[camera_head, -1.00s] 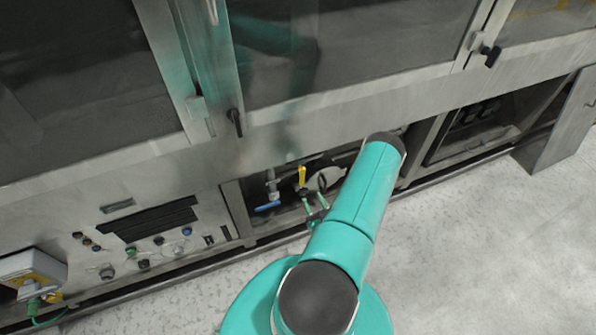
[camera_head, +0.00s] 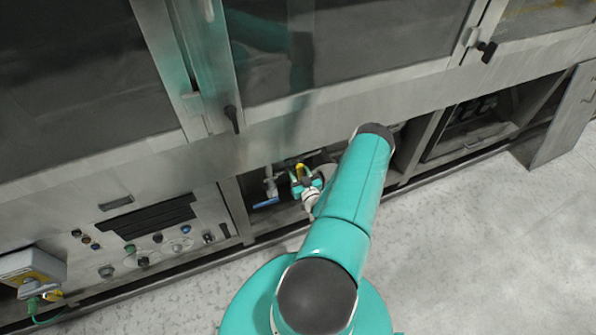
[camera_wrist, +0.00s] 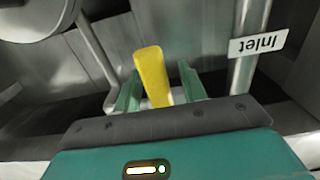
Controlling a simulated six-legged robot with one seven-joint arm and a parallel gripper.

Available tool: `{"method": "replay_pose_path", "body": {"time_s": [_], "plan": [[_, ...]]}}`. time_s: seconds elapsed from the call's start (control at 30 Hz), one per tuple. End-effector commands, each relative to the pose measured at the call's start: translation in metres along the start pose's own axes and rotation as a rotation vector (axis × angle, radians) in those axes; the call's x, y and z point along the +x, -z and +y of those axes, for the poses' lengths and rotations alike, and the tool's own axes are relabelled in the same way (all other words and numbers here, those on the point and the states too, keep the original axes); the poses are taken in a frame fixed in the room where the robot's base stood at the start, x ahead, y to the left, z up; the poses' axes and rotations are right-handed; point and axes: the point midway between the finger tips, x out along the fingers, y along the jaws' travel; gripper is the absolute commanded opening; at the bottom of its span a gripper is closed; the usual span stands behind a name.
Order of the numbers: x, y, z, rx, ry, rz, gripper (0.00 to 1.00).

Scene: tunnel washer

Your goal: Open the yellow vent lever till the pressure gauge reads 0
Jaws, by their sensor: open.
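The yellow vent lever (camera_wrist: 153,75) stands up between the two green fingers of my gripper (camera_wrist: 159,88) in the wrist view. The fingers are apart, one on each side of the lever, with a visible gap on the right side. In the head view the lever's yellow top (camera_head: 300,171) shows just beyond my gripper (camera_head: 305,184) in the open bay under the machine. A round grey body, probably the gauge (camera_wrist: 32,18), is at the wrist view's upper left. Its dial face is not visible, so no reading shows.
A blue-handled valve (camera_head: 266,202) sits just left of my gripper. A pipe labelled "Inlet" (camera_wrist: 258,44) stands right of the lever in the wrist view. The machine's lower panel (camera_head: 300,105) overhangs the bay. Floor in front is clear.

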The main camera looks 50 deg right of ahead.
Motion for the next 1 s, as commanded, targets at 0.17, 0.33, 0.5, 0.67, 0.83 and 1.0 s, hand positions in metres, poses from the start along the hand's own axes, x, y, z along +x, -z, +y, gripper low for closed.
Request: {"method": "replay_pose_path", "body": {"time_s": [0.17, 0.33, 0.5, 0.67, 0.83, 1.0], "plan": [[0.000, 0.000, 0.000, 0.000, 0.000, 0.000, 0.38], [-0.001, 0.000, 0.000, 0.000, 0.000, 0.000, 0.04], [-0.001, 0.000, 0.000, 0.000, 0.000, 0.000, 0.00], [0.000, 0.000, 0.001, -0.004, 0.000, 0.000, 0.00], [0.003, 0.000, 0.005, -0.023, 0.001, 0.001, 0.00], [0.008, 0.001, 0.015, -0.062, 0.000, 0.002, 0.00]]}}
